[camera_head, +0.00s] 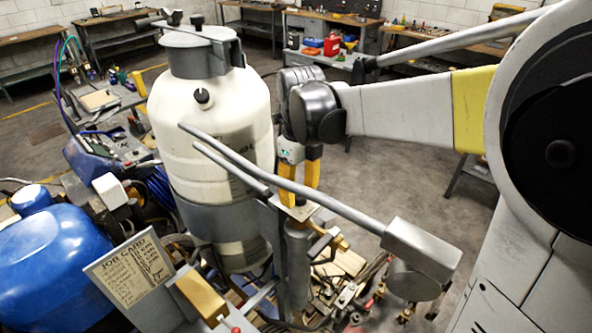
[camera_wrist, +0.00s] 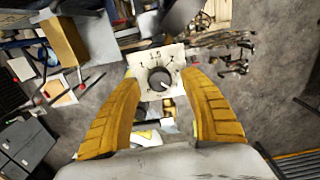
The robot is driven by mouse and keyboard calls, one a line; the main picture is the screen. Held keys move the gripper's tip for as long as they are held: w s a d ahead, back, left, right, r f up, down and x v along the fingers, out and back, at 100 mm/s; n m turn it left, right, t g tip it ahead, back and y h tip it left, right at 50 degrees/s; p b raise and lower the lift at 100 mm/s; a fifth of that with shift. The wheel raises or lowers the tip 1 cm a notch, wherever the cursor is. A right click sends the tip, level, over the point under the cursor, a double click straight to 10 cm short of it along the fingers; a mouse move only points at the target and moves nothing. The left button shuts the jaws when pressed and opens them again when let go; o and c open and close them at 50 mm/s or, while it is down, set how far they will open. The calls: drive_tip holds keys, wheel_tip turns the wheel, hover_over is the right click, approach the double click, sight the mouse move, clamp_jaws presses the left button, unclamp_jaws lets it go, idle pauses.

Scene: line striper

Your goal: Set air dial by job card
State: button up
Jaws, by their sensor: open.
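The job card (camera_head: 132,272) is a tilted pale plate with handwritten-looking lines at the lower left of the head view; its lines are too small to read surely. The air dial (camera_wrist: 159,79) is a dark round knob on a pale square plate with printed marks and numbers, in the wrist view. Its pointer setting is too small to read surely. My gripper (camera_wrist: 162,88) is open, with its yellow fingers on either side of the dial and apart from the knob. In the head view my gripper (camera_head: 299,190) points down above the dial's plate (camera_head: 304,213), and the knob is mostly hidden there.
A large cream tank (camera_head: 215,130) stands just left of my gripper. Long grey handlebars (camera_head: 300,185) cross in front of it. A blue rounded engine cover (camera_head: 55,265) is at the lower left. Workbenches (camera_head: 330,25) line the far walls, with open floor between.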

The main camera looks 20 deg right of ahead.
sight(300, 196)
wheel_tip(300, 196, up, 11)
drive_tip(key=shift+f, duration=0.2)
drive_tip(key=shift+s+f, duration=0.1)
